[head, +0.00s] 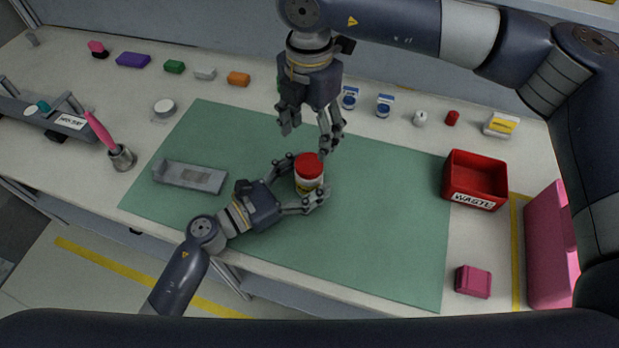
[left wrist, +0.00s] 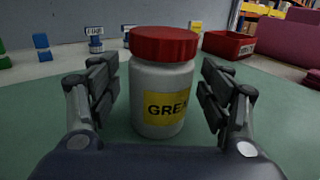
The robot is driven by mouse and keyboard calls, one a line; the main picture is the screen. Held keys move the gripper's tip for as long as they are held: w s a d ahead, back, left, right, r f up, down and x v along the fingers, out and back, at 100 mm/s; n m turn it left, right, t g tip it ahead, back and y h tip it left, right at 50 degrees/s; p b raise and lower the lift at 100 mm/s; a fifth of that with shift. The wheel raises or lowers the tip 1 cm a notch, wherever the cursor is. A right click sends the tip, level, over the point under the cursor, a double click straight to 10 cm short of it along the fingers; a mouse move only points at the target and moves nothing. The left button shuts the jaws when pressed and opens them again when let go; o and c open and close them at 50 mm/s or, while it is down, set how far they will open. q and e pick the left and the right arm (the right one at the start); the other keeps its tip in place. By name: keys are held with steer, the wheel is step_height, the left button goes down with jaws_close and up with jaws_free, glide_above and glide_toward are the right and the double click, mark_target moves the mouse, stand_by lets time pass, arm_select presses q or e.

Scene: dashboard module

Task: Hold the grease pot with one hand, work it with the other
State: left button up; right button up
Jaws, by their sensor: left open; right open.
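The grease pot (head: 309,174) is white with a red lid (head: 309,163) and a yellow label; it stands upright on the green mat (head: 385,235). My left gripper (head: 299,183) is open, with a finger on either side of the pot. In the left wrist view the pot (left wrist: 163,95) stands between the open fingers, with gaps on both sides. My right gripper (head: 305,140) is open and points down, just above and behind the red lid in the head view. It is empty.
A grey tray part (head: 190,176) lies left on the mat. A red waste bin (head: 474,181) stands at the right, with a pink box (head: 473,281) in front. Several small blocks and containers line the back. A pink-handled brush stands in a metal cup (head: 122,157).

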mark_target(309, 163)
arm_select(q)
steer(key=shift+w+d, duration=0.15)
steer(key=shift+d, duration=0.05)
jaws_close()
arm_select(e)
steer(key=n, duration=0.4)
steer(key=shift+f, duration=0.1)
steer(key=shift+n, duration=0.3)
steer(key=shift+f, duration=3.9)
steer(key=c, duration=1.1)
steer(key=shift+c, duration=0.2)
